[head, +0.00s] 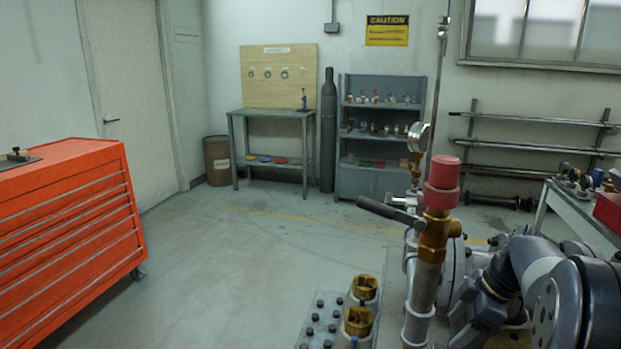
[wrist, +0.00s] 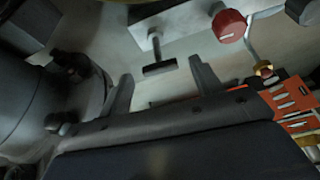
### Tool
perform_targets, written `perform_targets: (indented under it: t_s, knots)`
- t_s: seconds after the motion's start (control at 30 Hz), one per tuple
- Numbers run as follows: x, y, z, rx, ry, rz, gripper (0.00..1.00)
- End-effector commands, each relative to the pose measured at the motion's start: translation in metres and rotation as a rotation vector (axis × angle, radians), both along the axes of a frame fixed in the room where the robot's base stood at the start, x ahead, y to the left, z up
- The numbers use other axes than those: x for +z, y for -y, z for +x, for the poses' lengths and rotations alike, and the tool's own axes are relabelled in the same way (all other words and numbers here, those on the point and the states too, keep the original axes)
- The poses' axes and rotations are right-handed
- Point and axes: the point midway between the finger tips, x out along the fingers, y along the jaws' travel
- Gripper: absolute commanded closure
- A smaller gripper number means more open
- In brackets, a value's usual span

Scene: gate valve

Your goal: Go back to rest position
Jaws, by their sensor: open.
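My arm reaches in at the lower right of the head view, beside the pipe assembly; its gripper end cannot be made out clearly there. In the wrist view my gripper (wrist: 162,85) shows two dark fingers set wide apart, with nothing between them. A dark T-shaped handle (wrist: 158,69) shows just beyond the fingers, and a red round part (wrist: 228,25) lies to the right of it. In the head view a vertical pipe (head: 424,290) carries a brass fitting and a red cap (head: 442,175). A dark lever (head: 385,210) sticks out leftward behind it, near a round gauge (head: 418,137).
Brass fittings (head: 363,288) stand on a bolted plate (head: 318,325) at the front. A red tool cabinet (head: 70,235) stands left. A workbench (head: 271,114), gas cylinder (head: 328,130) and shelf (head: 380,185) line the back wall. The floor between is clear.

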Motion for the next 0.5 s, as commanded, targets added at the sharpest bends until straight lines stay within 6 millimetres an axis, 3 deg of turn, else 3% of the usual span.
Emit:
perform_targets:
  t_s: [0.4,0.5]
  knots:
    - [0.081,0.031,-0.012,-0.001,0.002,-0.003,0.38]
    - [0.052,0.02,-0.009,0.002,-0.005,0.002,0.38]
